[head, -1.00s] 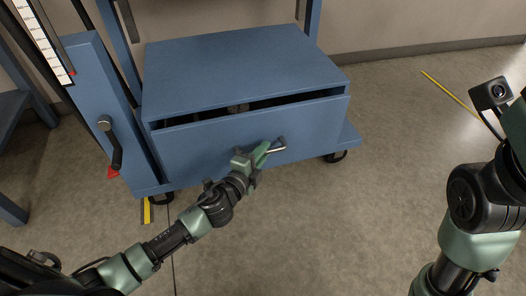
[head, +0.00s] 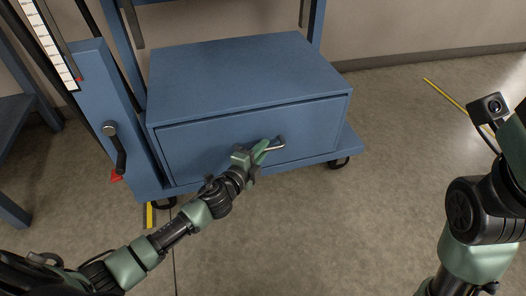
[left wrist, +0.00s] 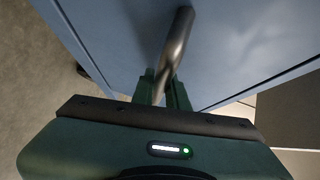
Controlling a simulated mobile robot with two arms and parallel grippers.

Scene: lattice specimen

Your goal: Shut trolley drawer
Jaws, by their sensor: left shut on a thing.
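The blue trolley drawer (head: 215,140) sits flush in its housing in the head view, with only a thin dark line around its front. Its metal bar handle (head: 272,147) is on the right half of the front; it also shows in the left wrist view (left wrist: 178,45). My left gripper (head: 262,151) is shut on the handle; its green fingers (left wrist: 165,92) lie on both sides of the bar in the left wrist view. My right arm is at the right edge of the head view, and its gripper is out of the picture.
The blue trolley (head: 245,70) stands on castors against the wall. An upright post with a black crank handle (head: 115,145) and a scale is at its left. A blue frame (head: 25,110) is at the far left. The floor on the right is clear.

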